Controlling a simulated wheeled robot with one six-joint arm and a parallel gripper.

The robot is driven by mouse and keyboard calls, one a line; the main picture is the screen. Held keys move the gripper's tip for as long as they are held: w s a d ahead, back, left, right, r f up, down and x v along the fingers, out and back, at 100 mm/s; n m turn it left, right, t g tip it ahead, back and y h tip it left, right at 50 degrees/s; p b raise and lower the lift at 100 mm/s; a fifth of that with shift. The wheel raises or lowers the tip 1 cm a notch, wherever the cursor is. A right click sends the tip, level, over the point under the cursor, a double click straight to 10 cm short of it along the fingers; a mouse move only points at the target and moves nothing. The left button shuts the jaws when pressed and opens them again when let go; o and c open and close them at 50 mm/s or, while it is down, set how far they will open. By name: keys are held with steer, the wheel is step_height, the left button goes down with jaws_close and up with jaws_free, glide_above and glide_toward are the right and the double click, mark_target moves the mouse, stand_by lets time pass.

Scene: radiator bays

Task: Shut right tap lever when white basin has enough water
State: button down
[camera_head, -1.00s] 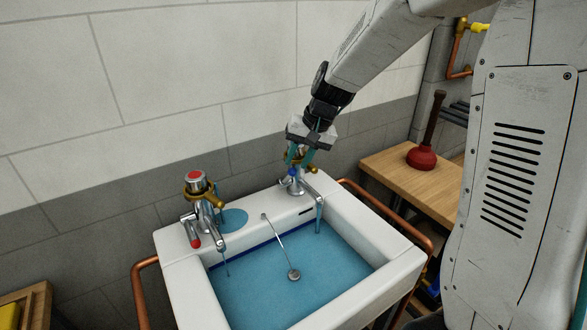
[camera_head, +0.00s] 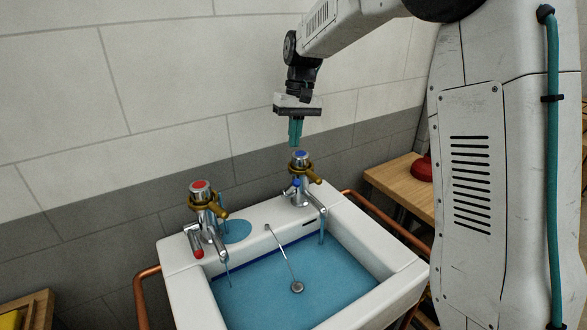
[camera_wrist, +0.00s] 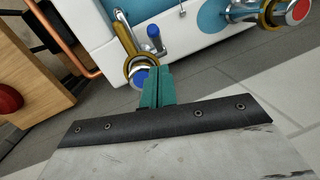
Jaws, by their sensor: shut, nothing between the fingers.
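The white basin (camera_head: 405,277) holds a broad pool of blue water (camera_head: 270,292). The right tap (camera_head: 302,180) has a blue cap, a brass collar and a blue-tipped lever (camera_head: 295,184), whose tip sits close to the tap body. A stream of water (camera_head: 322,230) runs from its spout. My gripper (camera_head: 296,145) is shut and empty, pointing down just above the right tap, apart from it. In the wrist view, the teal fingers (camera_wrist: 154,72) overlap the edge of the tap's blue cap (camera_wrist: 138,76); the blue lever tip (camera_wrist: 153,31) is beyond them.
The left tap (camera_head: 203,212) has a red cap, a red-tipped lever (camera_head: 198,253) hanging low and a thin stream. A plug (camera_head: 297,287) on a rod lies in the basin. Copper pipes (camera_head: 388,222) flank it. A wooden bench (camera_head: 400,187) with a red plunger (camera_head: 421,169) stands right.

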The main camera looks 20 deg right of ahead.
mark_target(293, 169)
steer(key=f, duration=0.6)
steer(key=s+a+f, duration=0.1)
steer(key=f, duration=0.2)
steer(key=shift+f, duration=0.15)
